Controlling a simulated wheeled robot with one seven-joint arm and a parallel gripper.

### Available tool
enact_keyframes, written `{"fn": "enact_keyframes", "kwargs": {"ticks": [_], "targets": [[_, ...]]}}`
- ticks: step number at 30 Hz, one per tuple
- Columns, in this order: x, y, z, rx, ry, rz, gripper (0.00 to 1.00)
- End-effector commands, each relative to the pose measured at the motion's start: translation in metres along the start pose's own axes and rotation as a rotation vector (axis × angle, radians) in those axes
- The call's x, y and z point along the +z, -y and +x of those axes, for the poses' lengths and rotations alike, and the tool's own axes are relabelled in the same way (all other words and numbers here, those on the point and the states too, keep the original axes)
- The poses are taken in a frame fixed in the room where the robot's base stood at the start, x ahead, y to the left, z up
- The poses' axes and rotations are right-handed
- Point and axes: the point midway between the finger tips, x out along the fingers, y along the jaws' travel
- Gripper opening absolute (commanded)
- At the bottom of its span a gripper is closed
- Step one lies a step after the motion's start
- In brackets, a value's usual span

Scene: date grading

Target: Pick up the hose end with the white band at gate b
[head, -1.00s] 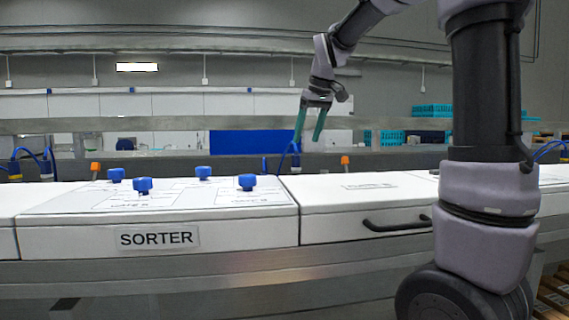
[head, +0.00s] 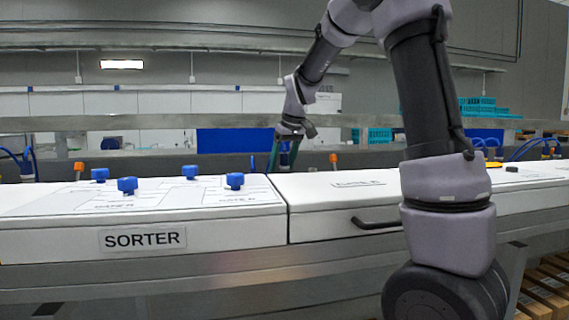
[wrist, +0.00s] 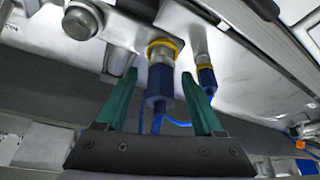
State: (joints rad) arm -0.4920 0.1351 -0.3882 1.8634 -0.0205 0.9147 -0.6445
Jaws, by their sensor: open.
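My gripper (head: 283,165) is open and reaches down behind the back edge of the white machine top in the head view. In the wrist view, the two green fingers of my gripper (wrist: 158,75) stand apart on either side of a blue hose end (wrist: 159,84). That hose end sits at a metal fitting with a yellow ring (wrist: 161,46). I cannot tell whether the fingers touch it. A second blue hose end (wrist: 207,78) with a yellow ring is just right of the right finger. I make out no white band and no gate b label.
The SORTER machine (head: 143,239) with several blue knobs stands in front. A lid with a black handle (head: 374,222) is to its right. A round metal bolt (wrist: 82,20) and bracket are close to the left finger. Orange-topped fittings (head: 333,158) line the back edge.

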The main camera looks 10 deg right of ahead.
Motion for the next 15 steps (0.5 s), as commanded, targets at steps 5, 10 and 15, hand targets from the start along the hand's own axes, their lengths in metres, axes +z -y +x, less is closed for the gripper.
{"fn": "enact_keyframes", "kwargs": {"ticks": [5,10,15], "targets": [[-0.0001,0.0000,0.0007,0.000,-0.001,0.000,0.69],[0.0000,0.0000,0.0006,0.000,-0.001,0.000,0.20],[0.0000,0.0000,0.0004,0.000,-0.001,0.000,0.00]]}}
